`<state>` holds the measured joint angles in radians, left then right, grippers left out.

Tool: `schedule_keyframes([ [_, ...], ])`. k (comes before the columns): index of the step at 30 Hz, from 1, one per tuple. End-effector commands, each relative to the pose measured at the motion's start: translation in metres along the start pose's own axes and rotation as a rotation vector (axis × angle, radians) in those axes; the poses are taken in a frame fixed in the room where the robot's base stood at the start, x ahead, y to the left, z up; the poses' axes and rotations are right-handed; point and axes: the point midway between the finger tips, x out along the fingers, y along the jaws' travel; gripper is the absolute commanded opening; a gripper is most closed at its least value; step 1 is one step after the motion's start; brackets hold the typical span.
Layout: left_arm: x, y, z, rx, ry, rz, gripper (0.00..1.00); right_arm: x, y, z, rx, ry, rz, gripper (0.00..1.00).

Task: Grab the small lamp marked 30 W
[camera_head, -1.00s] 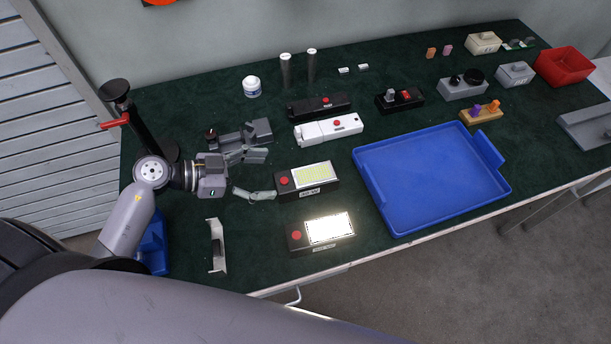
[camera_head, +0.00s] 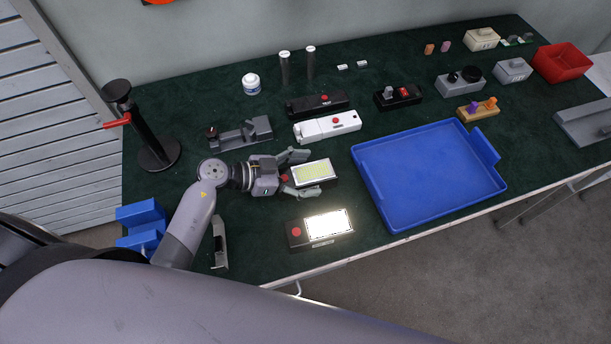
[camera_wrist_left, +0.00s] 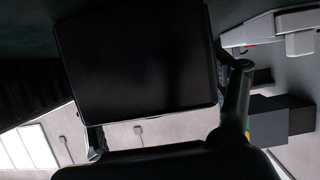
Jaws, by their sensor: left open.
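A small dark lamp (camera_head: 313,172) with a red button and a lit yellow-green panel lies on the green table top. A second dark lamp (camera_head: 325,228) with a bright white panel and red button lies nearer the front edge. I cannot read either label now. My left gripper (camera_head: 311,172) is open, its fingers on the far and near sides of the yellow-green lamp; contact is unclear. In the left wrist view a dark block (camera_wrist_left: 137,65), apparently this lamp, sits between the fingers. My right gripper is not in view.
A blue tray (camera_head: 425,180) lies to the right. A white device (camera_head: 327,127) and a black one (camera_head: 317,104) lie just behind the lamp. A grey fixture (camera_head: 240,133) and a black post (camera_head: 146,125) stand to the left. A thin metal piece (camera_head: 219,243) lies nearer the front.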

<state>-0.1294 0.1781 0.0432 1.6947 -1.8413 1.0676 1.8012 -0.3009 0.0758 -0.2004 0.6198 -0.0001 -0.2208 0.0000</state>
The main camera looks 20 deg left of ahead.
Motion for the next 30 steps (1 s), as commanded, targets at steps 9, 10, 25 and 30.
schedule_keyframes([
  [9, -0.0007, -0.0001, 0.0003, 0.000, 0.000, 0.000, 0.62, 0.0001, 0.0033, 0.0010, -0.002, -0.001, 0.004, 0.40],
  [10, -0.0007, -0.0001, 0.0003, 0.000, 0.000, 0.000, 0.60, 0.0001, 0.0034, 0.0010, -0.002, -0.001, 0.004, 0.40],
  [25, -0.0006, 0.0005, 0.0012, -0.002, -0.002, 0.001, 0.27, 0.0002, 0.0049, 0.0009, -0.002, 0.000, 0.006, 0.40],
  [30, -0.0005, 0.0008, 0.0016, -0.002, -0.002, 0.002, 0.15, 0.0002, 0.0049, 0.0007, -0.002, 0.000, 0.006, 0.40],
])
